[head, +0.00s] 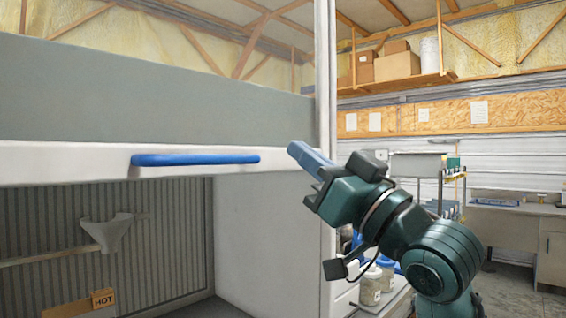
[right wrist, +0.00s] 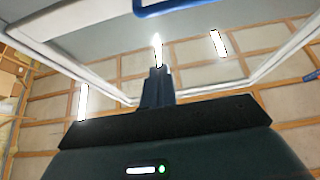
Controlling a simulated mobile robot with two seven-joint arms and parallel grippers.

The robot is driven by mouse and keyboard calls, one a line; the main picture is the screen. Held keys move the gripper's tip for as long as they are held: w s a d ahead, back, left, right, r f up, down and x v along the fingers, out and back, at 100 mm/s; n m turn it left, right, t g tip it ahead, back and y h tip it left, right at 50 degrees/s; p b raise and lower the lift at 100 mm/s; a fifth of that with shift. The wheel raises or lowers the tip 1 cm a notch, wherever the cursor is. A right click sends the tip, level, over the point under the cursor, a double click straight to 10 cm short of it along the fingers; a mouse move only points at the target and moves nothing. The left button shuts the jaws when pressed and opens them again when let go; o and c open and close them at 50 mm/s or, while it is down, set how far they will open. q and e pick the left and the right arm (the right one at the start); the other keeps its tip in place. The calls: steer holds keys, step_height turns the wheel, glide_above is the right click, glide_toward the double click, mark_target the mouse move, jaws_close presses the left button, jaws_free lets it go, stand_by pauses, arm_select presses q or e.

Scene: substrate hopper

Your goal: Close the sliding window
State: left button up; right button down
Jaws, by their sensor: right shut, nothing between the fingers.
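The sliding window (head: 150,105) is a wide grey-tinted pane with a white bottom rail. A blue bar handle (head: 195,159) runs along the rail. The window stands raised, with the open inside of the hood showing below it. My right gripper (head: 298,150) is shut and empty, in front of the hood's right post and to the right of the handle, apart from it. In the right wrist view its closed fingers (right wrist: 157,75) point up the picture, and part of the blue handle (right wrist: 155,6) shows at the top edge. My left gripper is not in view.
Inside the hood are a pale funnel (head: 108,232) and a cardboard box marked HOT (head: 103,298). Jars (head: 371,285) stand on a surface at the right, behind my right arm. A cart and a desk (head: 515,225) are farther back.

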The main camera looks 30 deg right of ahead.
steer(key=p+x, duration=0.3)
steer(key=x, duration=0.6)
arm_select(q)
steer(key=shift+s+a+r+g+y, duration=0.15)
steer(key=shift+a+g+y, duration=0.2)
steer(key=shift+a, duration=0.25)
arm_select(e)
steer(key=f, duration=0.2)
steer(key=w+f, duration=0.1)
steer(key=f, duration=0.1)
steer(key=shift+a, duration=0.2)
steer(key=shift+f, duration=0.1)
